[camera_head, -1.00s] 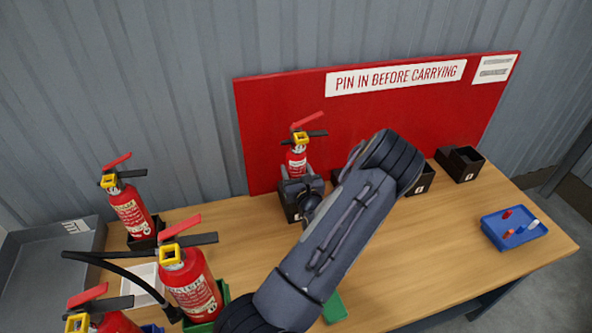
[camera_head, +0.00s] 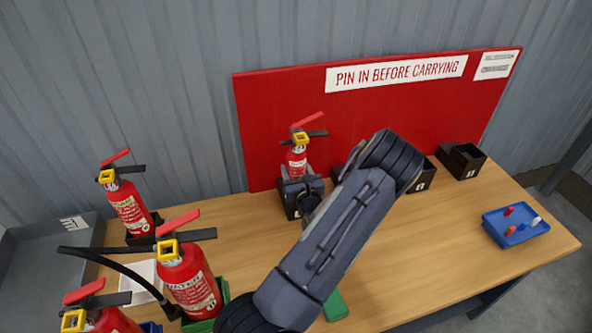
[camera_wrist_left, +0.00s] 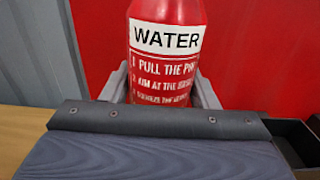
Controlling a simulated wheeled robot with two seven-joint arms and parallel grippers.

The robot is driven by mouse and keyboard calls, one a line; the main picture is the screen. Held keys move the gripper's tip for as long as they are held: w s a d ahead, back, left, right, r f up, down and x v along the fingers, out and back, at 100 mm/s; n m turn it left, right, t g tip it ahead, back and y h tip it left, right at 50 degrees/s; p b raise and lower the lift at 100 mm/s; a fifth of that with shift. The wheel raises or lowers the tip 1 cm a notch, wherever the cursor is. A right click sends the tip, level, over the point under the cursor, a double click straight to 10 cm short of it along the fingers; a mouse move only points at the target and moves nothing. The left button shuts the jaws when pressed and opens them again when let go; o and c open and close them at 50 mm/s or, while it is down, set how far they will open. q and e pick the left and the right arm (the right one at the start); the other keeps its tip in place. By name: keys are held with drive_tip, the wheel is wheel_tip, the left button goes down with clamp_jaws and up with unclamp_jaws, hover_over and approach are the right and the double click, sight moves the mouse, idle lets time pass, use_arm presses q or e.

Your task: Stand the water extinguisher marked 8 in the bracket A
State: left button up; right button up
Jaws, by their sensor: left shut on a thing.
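A red extinguisher (camera_head: 297,161) with a yellow collar and a red lever stands upright at the back, in front of the red board. My left gripper (camera_head: 301,184) is shut on its body. In the left wrist view the held extinguisher (camera_wrist_left: 166,60) reads WATER and sits between the two fingers; its number does not show. A black bracket (camera_head: 290,207) is directly below it, partly hidden by the gripper. I cannot tell whether the base is inside it or above it, and its letter is hidden. My right gripper is not in view.
More extinguishers stand at left: one in a black bracket (camera_head: 130,208), a WATER one (camera_head: 190,285) in a green holder, and another (camera_head: 115,322) below. More black brackets (camera_head: 463,160) line the board to the right. A blue tray (camera_head: 515,238) holds small pins.

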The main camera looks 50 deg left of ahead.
use_arm(q)
drive_tip(key=shift+r, duration=0.15)
drive_tip(key=o, duration=1.6)
drive_tip(key=shift+c, duration=0.2)
drive_tip(key=shift+f, duration=0.25)
drive_tip(key=shift+s+d, duration=0.2)
drive_tip(key=shift+d, duration=0.3)
drive_tip(key=b+v, duration=0.1)
drive_tip(key=v, duration=0.5)
drive_tip(key=shift+s+d+b, duration=0.15)
drive_tip(key=shift+d+b, duration=0.2)
drive_tip(key=shift+b, duration=0.05)
drive_tip(key=shift+r, duration=0.15)
